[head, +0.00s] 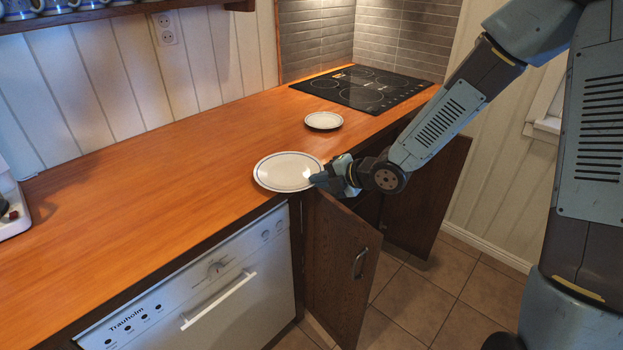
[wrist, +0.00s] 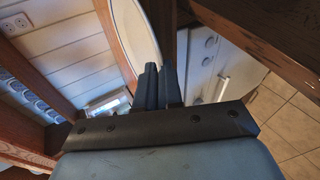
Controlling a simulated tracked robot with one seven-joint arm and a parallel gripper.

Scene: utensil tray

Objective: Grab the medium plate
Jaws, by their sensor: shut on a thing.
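The medium plate (head: 286,171) is white with a thin dark line near its rim. In the head view it is at the front edge of the wooden counter, just left of my gripper (head: 318,180). My gripper is shut on the plate's right rim. In the wrist view the plate (wrist: 138,30) runs up from the fingertips of my gripper (wrist: 158,72), seen at a slant. The fingers hide the gripped part of the rim. I cannot tell whether the plate is lifted off the counter.
A smaller white plate (head: 324,120) lies farther back on the counter (head: 150,185), near the black cooktop (head: 362,88). A cabinet door (head: 340,265) stands open below my gripper, beside the white dishwasher (head: 200,290). The counter's left part is mostly clear.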

